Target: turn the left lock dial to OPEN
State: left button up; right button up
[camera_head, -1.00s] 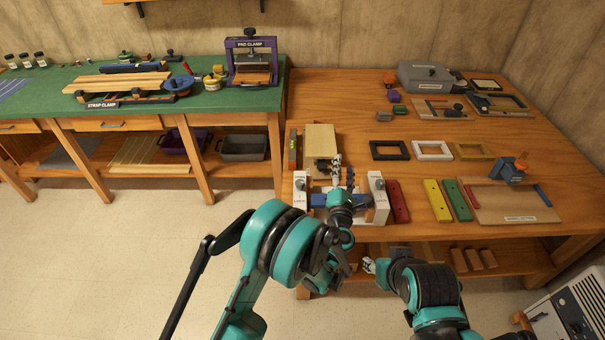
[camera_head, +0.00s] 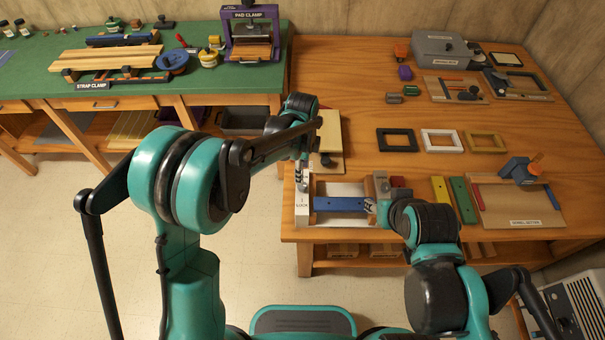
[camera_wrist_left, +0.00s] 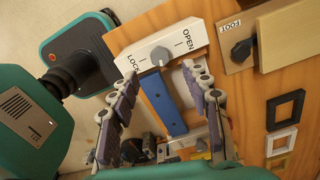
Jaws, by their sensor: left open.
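The left lock is a white block (camera_head: 302,211) at the left end of a fixture near the table's front edge. In the left wrist view its grey dial (camera_wrist_left: 157,56) sits between the words LOCK and OPEN. The dial's pointer appears to lean towards LOCK. My left gripper (camera_wrist_left: 160,74) is open, its two fingers spread on either side of the dial's line of sight. In the head view my left gripper (camera_head: 303,178) hangs over the left block and hides the dial. My right gripper (camera_head: 370,206) is by the fixture's right end, its fingers too small to read.
A blue bar (camera_head: 338,204) spans the fixture between its end blocks. A tan block with a dark knob marked FOOT (camera_wrist_left: 242,50) stands close by. Red, yellow (camera_head: 441,190) and green bars lie to the right. Black, white and gold frames (camera_head: 441,141) lie behind.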

aim_at(302, 188)
pick_arm(q)
notch_tip(302, 188, down, 7)
jog(key=shift+f+b, duration=0.2)
jog(key=shift+b, duration=0.9)
grip_shut()
